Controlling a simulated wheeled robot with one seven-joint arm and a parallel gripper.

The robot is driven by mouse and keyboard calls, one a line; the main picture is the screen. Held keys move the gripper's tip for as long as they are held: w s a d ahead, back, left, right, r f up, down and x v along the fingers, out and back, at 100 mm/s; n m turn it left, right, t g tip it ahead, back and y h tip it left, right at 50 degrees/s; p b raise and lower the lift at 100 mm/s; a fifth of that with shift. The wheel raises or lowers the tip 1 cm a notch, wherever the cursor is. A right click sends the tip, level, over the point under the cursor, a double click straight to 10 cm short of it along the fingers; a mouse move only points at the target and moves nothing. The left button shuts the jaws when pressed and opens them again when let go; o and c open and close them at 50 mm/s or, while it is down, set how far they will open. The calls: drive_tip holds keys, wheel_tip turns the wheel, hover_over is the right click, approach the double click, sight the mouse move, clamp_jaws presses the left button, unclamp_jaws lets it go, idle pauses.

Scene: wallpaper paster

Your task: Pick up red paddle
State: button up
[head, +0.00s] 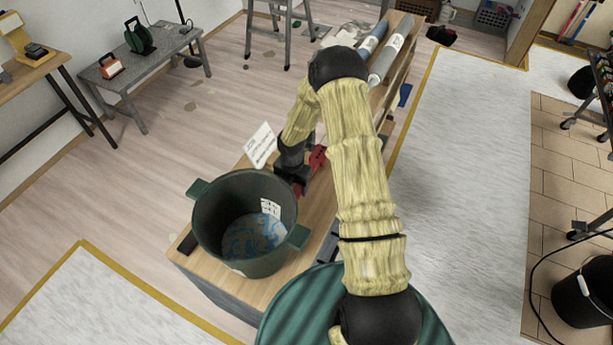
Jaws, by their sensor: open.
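A red object that looks like the red paddle (318,160) lies on the wooden bench top (236,279), just right of my gripper and partly hidden behind my arm. My gripper (297,184) points down at the bench beside the red piece, close behind the bucket. Its fingers are dark and small in the head view. It is open; whether it touches the red piece cannot be made out.
A dark green bucket (211,210) with blue-stained contents stands on the bench's near end. A white card (262,145) stands left of my gripper. Rolls (390,60) lie on the bench's far end. A grey side bench (115,75) is at upper left. Pale floor sheeting (455,200) lies right.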

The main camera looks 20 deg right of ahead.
sight(294, 194)
drive_tip(key=shift+f, duration=0.1)
drive_tip(key=shift+w+f+p, duration=0.2)
drive_tip(key=shift+f+p, duration=0.95)
drive_tip(key=shift+f, duration=1.35)
drive_tip(key=c, duration=1.1)
